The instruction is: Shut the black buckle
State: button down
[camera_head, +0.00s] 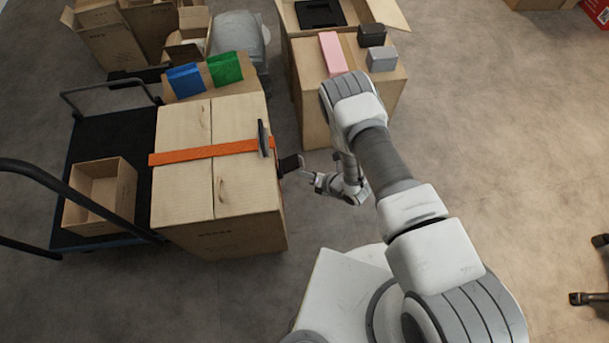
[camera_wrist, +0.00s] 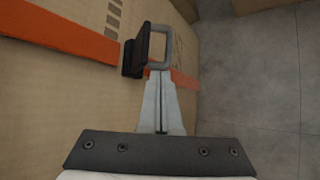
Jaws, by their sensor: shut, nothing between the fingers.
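A large carton (camera_head: 235,225) has an orange strap (camera_head: 200,153) around it, which also shows in the wrist view (camera_wrist: 60,35). The black buckle (camera_head: 290,163) sticks out from the carton's right side at the strap, standing open. A dark upright piece (camera_head: 264,138) stands at the carton's top right edge on the strap line. In the wrist view the buckle shows as a black part (camera_wrist: 134,54) with a grey loop (camera_wrist: 160,29) beside it. My gripper (camera_head: 318,180) is shut and empty, just right of the buckle. Its fingertips (camera_wrist: 160,76) are close below the loop; I cannot tell whether they touch.
The carton stands on a dark cart (camera_head: 100,140) with a small open box (camera_head: 100,195). Behind it are blue (camera_head: 186,78) and green (camera_head: 225,68) packets. Another carton (camera_head: 312,110) bears a pink block (camera_head: 332,54) and small boxes.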

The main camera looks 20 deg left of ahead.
aim_at(293, 166)
jog(key=a+r+n+t+h, duration=0.1)
jog(key=h, duration=0.1)
jog(key=s+a+r+n+t+h+p, duration=0.1)
jog(key=r+h, duration=0.1)
jog(key=a+r+h, duration=0.1)
jog(key=h, duration=0.1)
jog(key=shift+s+r+n+t+p, duration=0.2)
jog(key=shift+n+t+p, duration=0.1)
jog(key=shift+n+t, duration=0.1)
jog(key=shift+s+a+r, duration=0.1)
jog(key=shift+a+r, duration=0.1)
jog(key=shift+r, duration=0.15)
